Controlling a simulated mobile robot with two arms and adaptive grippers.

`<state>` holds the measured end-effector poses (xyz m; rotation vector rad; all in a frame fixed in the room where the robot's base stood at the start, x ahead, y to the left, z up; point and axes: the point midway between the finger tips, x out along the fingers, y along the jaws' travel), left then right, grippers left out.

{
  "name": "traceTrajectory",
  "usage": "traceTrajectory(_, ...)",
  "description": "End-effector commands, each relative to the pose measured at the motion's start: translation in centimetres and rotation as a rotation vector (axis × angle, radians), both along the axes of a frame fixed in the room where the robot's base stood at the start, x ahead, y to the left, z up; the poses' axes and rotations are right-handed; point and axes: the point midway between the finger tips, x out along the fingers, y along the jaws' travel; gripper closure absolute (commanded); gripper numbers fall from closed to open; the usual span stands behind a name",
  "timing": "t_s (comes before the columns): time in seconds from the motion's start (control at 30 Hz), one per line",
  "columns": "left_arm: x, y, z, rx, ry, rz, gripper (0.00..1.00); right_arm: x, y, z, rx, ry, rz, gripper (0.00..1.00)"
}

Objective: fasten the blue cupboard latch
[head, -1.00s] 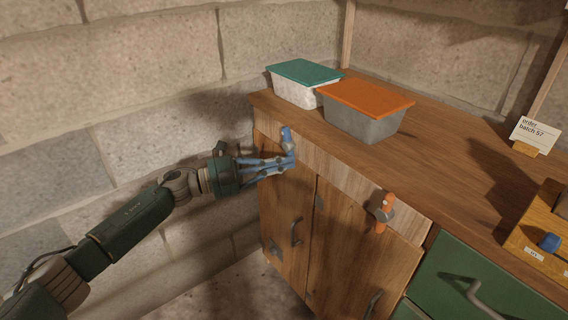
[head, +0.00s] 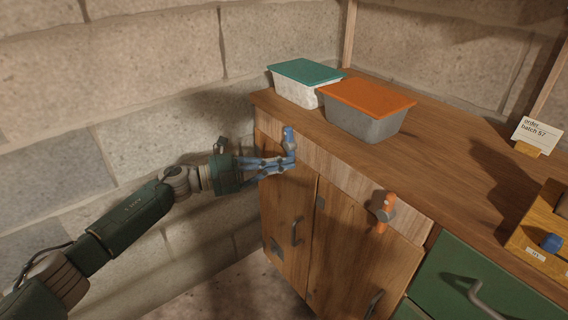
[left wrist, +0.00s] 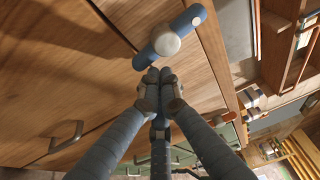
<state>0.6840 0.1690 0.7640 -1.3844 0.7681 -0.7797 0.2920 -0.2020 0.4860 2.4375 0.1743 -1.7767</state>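The blue cupboard latch (head: 288,136) is on the wooden strip above the left cupboard door (head: 286,205). In the head view its upper arm stands nearly upright; the lower part is partly hidden by my fingers. In the left wrist view the latch (left wrist: 183,30) is a blue bar on a round grey hub, slanting across the picture. My left gripper (head: 284,162) reaches in from the left at the latch's lower part. In the left wrist view its fingertips (left wrist: 159,76) are together, just below the hub and close to the bar's lower end; contact is unclear. My right gripper is out of view.
An orange latch (head: 388,201) is above the right door (head: 355,255). A green-lidded tub (head: 306,71) and an orange-lidded tub (head: 367,97) stand on the cupboard top. Green drawers (head: 480,275) are at right. A block wall (head: 150,80) rises behind my left arm.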

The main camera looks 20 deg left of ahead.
Motion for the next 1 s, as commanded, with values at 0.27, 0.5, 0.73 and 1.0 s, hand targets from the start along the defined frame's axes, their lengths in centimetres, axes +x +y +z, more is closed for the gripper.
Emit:
traceTrajectory(0.27, 0.01, 0.02, -0.02, 0.006, -0.004, 0.000, 1.00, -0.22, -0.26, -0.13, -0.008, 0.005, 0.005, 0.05)
traceTrajectory(0.5, 0.01, 0.02, -0.02, 0.007, -0.005, 0.000, 1.00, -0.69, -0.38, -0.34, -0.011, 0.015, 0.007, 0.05)
traceTrajectory(0.73, 0.01, 0.03, -0.02, 0.006, -0.004, 0.000, 1.00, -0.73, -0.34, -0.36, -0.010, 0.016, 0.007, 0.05)
traceTrajectory(1.0, -0.05, -0.13, 0.14, 0.006, -0.004, -0.001, 1.00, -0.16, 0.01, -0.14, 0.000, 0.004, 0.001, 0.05)
